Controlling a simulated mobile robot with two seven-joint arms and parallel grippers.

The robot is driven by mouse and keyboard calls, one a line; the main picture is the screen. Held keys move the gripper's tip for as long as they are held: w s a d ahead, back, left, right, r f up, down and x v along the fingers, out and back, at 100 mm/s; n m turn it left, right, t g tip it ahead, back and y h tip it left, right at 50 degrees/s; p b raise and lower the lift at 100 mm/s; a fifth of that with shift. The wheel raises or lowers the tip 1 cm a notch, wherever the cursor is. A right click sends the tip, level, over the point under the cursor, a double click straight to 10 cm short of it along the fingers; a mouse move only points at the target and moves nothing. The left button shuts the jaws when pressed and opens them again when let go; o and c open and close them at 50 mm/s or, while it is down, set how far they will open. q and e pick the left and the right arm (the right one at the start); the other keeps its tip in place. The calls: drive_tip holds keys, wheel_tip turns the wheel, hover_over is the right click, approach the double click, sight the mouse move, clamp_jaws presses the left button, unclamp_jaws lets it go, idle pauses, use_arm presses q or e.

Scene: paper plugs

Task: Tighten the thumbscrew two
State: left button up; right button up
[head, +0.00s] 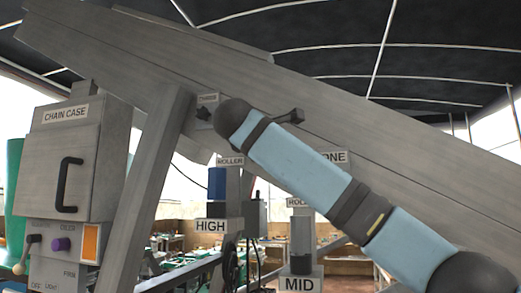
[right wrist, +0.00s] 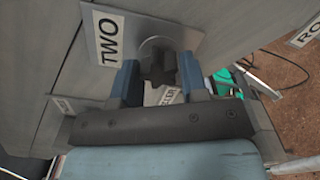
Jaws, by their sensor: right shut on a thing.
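In the right wrist view, the dark thumbscrew (right wrist: 157,64) stands on a grey metal plate beside the label TWO (right wrist: 107,38). My right gripper (right wrist: 161,76) has its blue fingers on either side of the thumbscrew's head and is shut on it. The fingers and palm hide part of the thumbscrew. In the head view my light-blue right arm crosses the grey sloping beam, and its gripper cannot be made out. My left gripper is in neither view.
The CHAIN CASE box (head: 72,160) with a black handle stands at the left. A HIGH post (head: 211,226) and a MID post (head: 300,284) stand below the beam. A dark lever (head: 291,117) sticks out near my arm.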

drive_tip(key=m+b, duration=0.1)
drive_tip(key=m, duration=1.1)
drive_tip(key=shift+b, duration=0.4)
drive_tip(key=o, duration=0.9)
drive_tip(key=shift+s, duration=0.15)
